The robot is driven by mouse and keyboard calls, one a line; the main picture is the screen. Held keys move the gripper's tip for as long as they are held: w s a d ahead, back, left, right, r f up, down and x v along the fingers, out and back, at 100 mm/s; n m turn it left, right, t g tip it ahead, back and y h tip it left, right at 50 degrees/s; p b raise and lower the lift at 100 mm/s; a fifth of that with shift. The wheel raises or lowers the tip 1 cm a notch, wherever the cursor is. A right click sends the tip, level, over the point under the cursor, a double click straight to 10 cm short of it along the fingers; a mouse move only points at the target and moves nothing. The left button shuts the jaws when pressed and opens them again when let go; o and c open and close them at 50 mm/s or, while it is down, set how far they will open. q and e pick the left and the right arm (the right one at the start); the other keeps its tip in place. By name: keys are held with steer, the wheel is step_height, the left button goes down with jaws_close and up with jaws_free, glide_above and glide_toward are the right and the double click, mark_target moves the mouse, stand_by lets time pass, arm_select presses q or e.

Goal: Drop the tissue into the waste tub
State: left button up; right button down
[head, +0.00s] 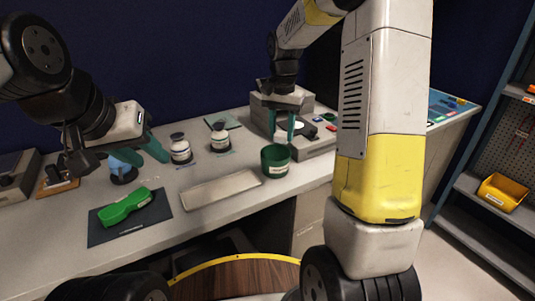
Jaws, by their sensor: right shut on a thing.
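The waste tub (275,168) is a dark green round tub with a pale label, upright on the worktop near its front edge. My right gripper (282,134) points down just above and behind the tub, its two teal fingers a little apart. It is shut on the tissue, of which at most a small whitish patch shows between the fingers; this is hard to tell from the grey device behind. My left gripper (120,160) is at the left over the worktop, with its fingers wide apart and nothing seen held.
Two white jars (180,152) with dark lids stand left of the tub. A pale tray (222,188) lies in front of them. A green case (125,207) rests on a dark mat (104,233). A light blue object (122,171) sits below my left gripper. A grey device (318,147) stands behind the tub.

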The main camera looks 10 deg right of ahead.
steer(key=c, duration=0.8)
jaws_free()
step_height(320, 180, up, 7)
steer(key=shift+r, duration=0.4)
